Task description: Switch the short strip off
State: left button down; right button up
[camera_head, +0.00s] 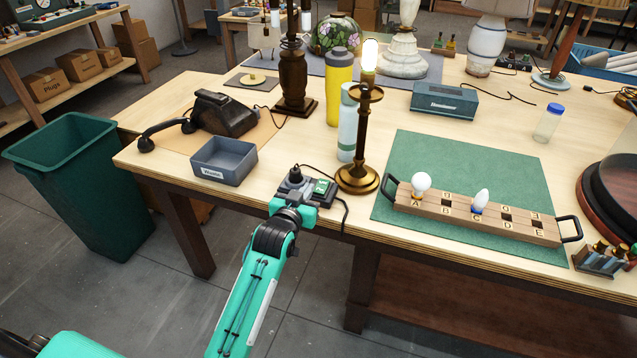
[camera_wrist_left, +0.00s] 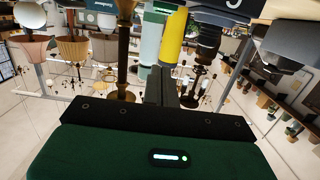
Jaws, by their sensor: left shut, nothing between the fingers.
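The short strip (camera_head: 312,199) is a dark power strip at the table's front edge. A black plug (camera_head: 295,174) stands in it at the left, and a green switch (camera_head: 321,186) shows on its right part. My left gripper (camera_head: 289,205) is shut and empty, at the strip's front left side. I cannot tell whether it touches the strip, and it hides part of it. In the left wrist view my dark closed fingers (camera_wrist_left: 163,88) point away from the camera; the strip cannot be made out there. My right gripper is not in view.
A lit brass lamp (camera_head: 359,178) stands just right of the strip, with a cable between. A grey tray (camera_head: 224,174) is at the left, a dark telephone (camera_head: 222,112) behind it. Bottles (camera_head: 340,88) stand behind. A wooden bulb rack (camera_head: 475,217) lies on a green mat (camera_head: 440,151) at the right.

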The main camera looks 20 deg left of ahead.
pick_arm(q)
jog(key=p, duration=0.2)
send_over(319, 189)
jog(key=shift+s+a+f, duration=0.1)
jog(key=shift+s+f, duration=0.3)
jog(key=shift+s, duration=0.05)
jog(key=f, duration=0.1)
jog(key=w+f, duration=0.1)
jog(key=f, duration=0.1)
jog(key=shift+f, duration=0.6)
